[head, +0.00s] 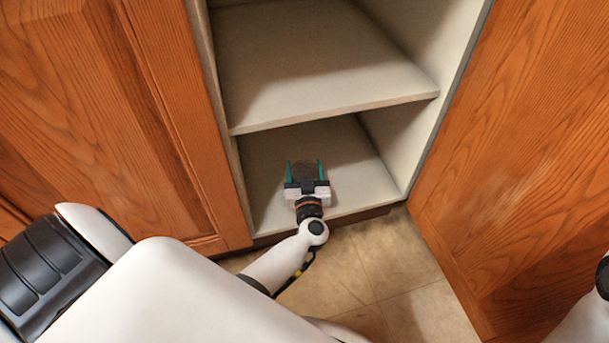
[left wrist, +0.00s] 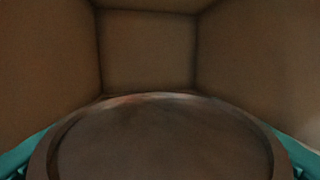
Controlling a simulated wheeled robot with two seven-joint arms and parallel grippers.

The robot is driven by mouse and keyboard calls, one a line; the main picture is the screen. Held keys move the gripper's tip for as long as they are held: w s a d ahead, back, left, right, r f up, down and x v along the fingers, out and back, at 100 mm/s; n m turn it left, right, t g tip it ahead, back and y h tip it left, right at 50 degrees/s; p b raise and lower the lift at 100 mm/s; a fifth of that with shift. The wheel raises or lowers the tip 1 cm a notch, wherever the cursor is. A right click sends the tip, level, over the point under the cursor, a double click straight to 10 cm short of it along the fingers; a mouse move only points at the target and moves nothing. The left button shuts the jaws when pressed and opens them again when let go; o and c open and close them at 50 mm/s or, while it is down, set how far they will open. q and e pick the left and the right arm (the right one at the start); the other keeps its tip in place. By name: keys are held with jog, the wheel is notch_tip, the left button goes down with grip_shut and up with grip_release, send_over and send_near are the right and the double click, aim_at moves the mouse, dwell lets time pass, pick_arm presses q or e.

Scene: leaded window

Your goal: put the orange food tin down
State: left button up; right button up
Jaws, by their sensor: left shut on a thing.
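The food tin (head: 305,171) shows in the head view as a dark, brownish round top between the teal fingers of my left gripper (head: 305,166). My left gripper is shut on it, inside the lower compartment of the open cabinet. In the left wrist view the tin's wide round lid (left wrist: 160,142) fills the bottom of the picture, with a teal finger at each side. A faint orange tint shows at its far rim. I cannot tell whether its base touches the compartment floor (head: 355,190). My right gripper is out of view.
A middle shelf (head: 320,60) spans the cabinet above and behind the left gripper. Open wooden doors stand at left (head: 120,120) and right (head: 530,150). The compartment floor around the tin looks clear. Floor tiles (head: 390,260) lie in front.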

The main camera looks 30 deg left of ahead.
pick_arm(q)
jog(key=shift+f, duration=0.15)
jog(key=o, duration=1.3)
jog(key=shift+f, duration=0.1)
